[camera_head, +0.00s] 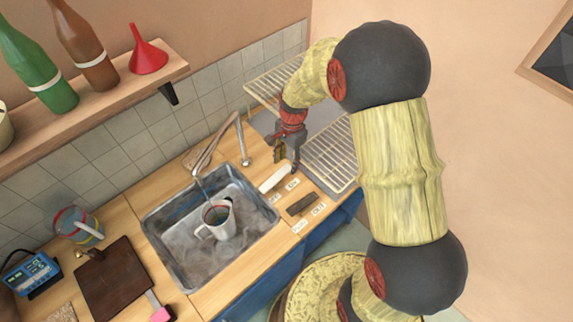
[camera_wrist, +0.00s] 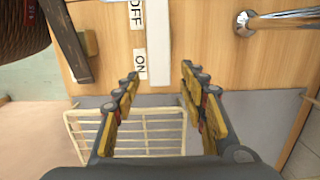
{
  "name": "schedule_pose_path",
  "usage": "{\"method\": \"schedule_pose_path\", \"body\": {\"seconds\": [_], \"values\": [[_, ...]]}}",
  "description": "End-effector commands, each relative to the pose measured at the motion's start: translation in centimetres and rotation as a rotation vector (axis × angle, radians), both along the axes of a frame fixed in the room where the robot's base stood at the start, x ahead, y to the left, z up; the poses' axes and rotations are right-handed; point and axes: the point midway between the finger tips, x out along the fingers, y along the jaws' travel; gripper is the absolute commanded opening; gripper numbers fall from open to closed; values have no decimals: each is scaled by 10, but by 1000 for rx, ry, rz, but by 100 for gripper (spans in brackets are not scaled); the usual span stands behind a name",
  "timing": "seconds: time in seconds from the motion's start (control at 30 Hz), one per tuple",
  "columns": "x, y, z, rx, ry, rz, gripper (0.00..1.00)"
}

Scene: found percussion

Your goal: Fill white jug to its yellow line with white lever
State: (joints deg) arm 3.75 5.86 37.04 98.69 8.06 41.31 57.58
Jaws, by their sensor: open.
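The white jug (camera_head: 222,229) stands upright in the sink under the spout, its handle to the left. Dark contents show inside, and a thin stream seems to run from the spout (camera_head: 203,160) into it. I cannot make out the yellow line. The white lever (camera_head: 275,180) lies on the counter right of the sink. In the wrist view the white lever (camera_wrist: 158,40) runs beside the OFF and ON labels, its near end beside ON. My gripper (camera_wrist: 160,75) is open, its fingertips either side of that near end with gaps. It also shows in the head view (camera_head: 287,158).
A dark lever (camera_head: 301,204) with its own labels is nearby; it also shows in the wrist view (camera_wrist: 66,40). A wire rack (camera_head: 330,155) lies beyond the counter. The metal sink (camera_head: 165,238) holds water. A tap base (camera_wrist: 245,22) stands to the right in the wrist view.

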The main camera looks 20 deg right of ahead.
Motion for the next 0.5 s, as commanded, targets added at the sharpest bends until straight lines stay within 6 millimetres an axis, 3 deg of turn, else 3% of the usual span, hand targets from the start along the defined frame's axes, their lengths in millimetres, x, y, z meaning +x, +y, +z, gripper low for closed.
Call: {"method": "schedule_pose_path", "body": {"seconds": [0.3,0.5], "values": [[4,-6,66,-1,-5,1,42],[4,-9,90,-1,-1,1,42]]}}
